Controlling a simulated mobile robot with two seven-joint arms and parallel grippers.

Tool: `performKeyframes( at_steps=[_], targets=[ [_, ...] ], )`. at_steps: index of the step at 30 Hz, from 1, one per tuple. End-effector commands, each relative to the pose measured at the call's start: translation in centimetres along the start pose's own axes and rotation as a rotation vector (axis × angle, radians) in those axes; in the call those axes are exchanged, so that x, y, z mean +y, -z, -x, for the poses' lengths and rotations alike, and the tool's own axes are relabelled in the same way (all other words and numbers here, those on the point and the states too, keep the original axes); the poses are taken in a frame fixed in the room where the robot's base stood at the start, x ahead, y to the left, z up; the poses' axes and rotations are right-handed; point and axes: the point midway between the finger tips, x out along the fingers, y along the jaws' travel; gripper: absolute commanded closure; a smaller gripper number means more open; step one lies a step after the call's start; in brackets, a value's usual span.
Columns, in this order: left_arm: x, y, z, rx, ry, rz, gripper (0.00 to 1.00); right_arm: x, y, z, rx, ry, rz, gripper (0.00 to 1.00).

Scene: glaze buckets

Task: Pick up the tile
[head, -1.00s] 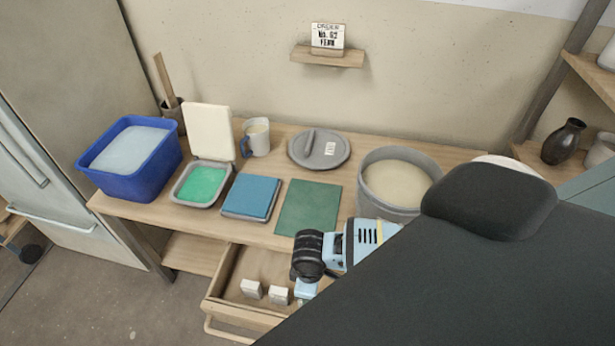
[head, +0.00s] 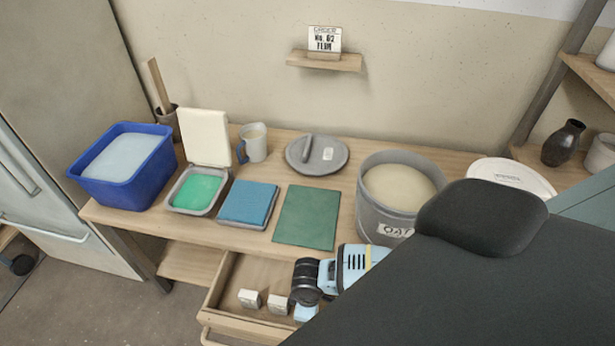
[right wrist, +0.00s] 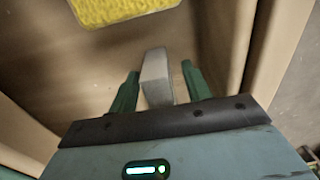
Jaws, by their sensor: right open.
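Two small whitish tiles, one on the left (head: 249,298) and one on the right (head: 278,304), stand in the open drawer in the head view. My right gripper (right wrist: 160,78) reaches into the drawer from the right. In the right wrist view its two green fingers are apart, with a grey tile (right wrist: 156,78) between them. A gap shows on each side of it. I cannot tell which tile of the head view this is. In the head view the fingers are hidden behind my arm. My left gripper is not in view.
A yellow sponge-like piece (right wrist: 120,8) lies beyond the tile. The drawer (head: 228,285) has wooden walls close around my gripper. The table above holds a blue tub (head: 128,185), a green board (head: 306,216) and a grey bucket (head: 372,222).

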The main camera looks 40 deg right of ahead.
Motion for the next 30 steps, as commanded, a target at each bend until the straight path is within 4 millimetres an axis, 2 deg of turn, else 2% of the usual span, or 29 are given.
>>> performKeyframes(
  at_steps=[5, 16, 25, 30],
  targets=[
    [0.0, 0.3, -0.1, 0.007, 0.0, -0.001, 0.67, 0.0, 0.1, 0.1, 0.001, -0.001, 0.0, 0.53],
    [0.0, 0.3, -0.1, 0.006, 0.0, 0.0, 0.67, 0.0, 0.0, 0.1, 0.0, 0.0, 0.0, 1.0],
    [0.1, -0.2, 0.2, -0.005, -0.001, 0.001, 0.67, 0.1, 0.0, 0.4, 0.001, -0.001, 0.0, 1.0],
    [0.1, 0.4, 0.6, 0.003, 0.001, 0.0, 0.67, 0.1, 0.1, 2.7, 0.004, -0.002, 0.001, 1.0]
  ],
)
